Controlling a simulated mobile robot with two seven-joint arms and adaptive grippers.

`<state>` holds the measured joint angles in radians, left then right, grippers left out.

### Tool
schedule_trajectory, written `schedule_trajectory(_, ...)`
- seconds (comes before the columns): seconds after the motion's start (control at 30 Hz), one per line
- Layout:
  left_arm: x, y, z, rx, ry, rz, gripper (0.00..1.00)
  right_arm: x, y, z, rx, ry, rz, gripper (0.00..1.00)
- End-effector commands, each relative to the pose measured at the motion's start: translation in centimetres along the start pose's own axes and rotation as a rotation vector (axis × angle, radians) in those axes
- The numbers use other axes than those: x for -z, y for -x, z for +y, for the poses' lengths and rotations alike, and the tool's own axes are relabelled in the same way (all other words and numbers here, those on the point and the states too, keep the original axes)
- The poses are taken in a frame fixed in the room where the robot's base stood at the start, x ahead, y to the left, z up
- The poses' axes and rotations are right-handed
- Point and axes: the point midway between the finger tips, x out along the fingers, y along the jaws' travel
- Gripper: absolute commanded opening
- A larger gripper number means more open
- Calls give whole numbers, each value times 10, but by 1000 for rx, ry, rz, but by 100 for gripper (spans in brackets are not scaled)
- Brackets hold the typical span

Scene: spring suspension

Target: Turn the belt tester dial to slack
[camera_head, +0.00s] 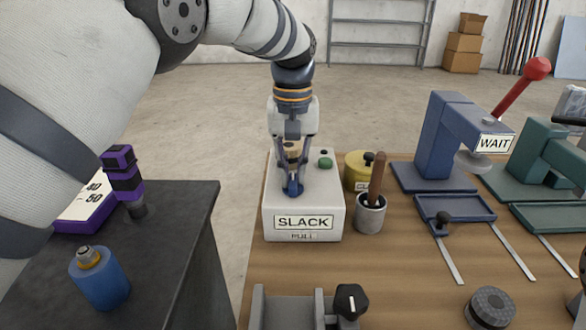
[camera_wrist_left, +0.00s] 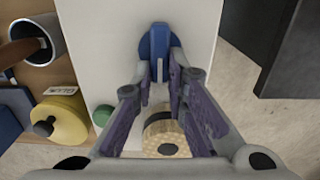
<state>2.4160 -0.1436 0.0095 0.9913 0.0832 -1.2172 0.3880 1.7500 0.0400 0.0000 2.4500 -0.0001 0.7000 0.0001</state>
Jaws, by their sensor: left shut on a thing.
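The belt tester is a white box (camera_head: 325,195) on the left end of the wooden table, with a plate (camera_head: 303,222) reading SLACK on its front and a smaller one below it that seems to read PULL. The tester's blue dial (camera_head: 291,190) is on its top. My left gripper (camera_head: 293,179) points down and is shut on the dial. In the left wrist view the blue dial (camera_wrist_left: 160,42) has a raised bar, and the fingertips (camera_wrist_left: 160,80) close around its near end. The fingers partly hide the dial. My right gripper cannot be made out.
A green button (camera_head: 326,163) and a wooden roller (camera_wrist_left: 164,135) are on the tester's top. Close to its right are a yellow pot (camera_head: 357,175) and a grey cup (camera_head: 369,215) with a wooden handle. A blue press (camera_head: 445,140) stands farther right. A blue can (camera_head: 100,280) stands on the dark table.

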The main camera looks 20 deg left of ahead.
Motion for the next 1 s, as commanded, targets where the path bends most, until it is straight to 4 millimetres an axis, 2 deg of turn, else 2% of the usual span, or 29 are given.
schedule_trajectory(0.17, -1, -2, 0, 1, 1, -5, 0, 0, 0, 0, 0, 0, -1, 40)
schedule_trajectory(0.2, -1, -2, 0, 1, 1, -5, 20, 0, 0, 0, 0, 0, -1, 40)
schedule_trajectory(0.27, -1, -2, 0, 1, 1, -5, 33, 0, 0, 0, 0, 0, -1, 40)
schedule_trajectory(0.6, 0, 4, 0, 0, 0, -1, 33, 0, 0, 0, 0, 0, 0, 40)
schedule_trajectory(0.67, 1, 14, 0, -1, 0, 2, 33, 0, 0, 0, 0, 0, 0, 40)
schedule_trajectory(0.9, 1, 78, 0, -2, -1, 2, 33, 0, 0, 0, 0, 0, 0, 40)
schedule_trajectory(1.0, 1, 99, 0, -1, -1, 1, 33, 0, 0, 0, 0, 0, 0, 40)
